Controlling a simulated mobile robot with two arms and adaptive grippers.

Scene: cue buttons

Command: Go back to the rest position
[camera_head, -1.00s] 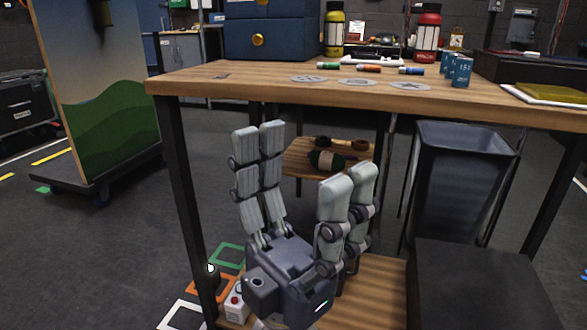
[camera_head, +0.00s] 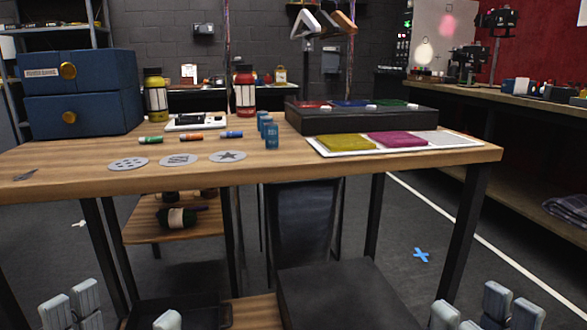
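My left gripper (camera_head: 125,308) is at the bottom left edge of the head view, with one pair of pale fingertips at left and another fingertip apart at right. It looks open and empty. My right gripper (camera_head: 484,310) is at the bottom right edge, its pale fingertips in two groups with a gap between them. It looks open and empty. Both are low in the picture, in front of the wooden table (camera_head: 420,172) and apart from things on it. Their palms and arms are cut off by the frame.
On the table are a dark box (camera_head: 360,123) with red, blue and green tops, a tray of coloured pads (camera_head: 345,142), grey discs (camera_head: 178,160), markers (camera_head: 190,137), blue cans (camera_head: 271,133) and blue drawers (camera_head: 80,92). A black box (camera_head: 335,295) sits below.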

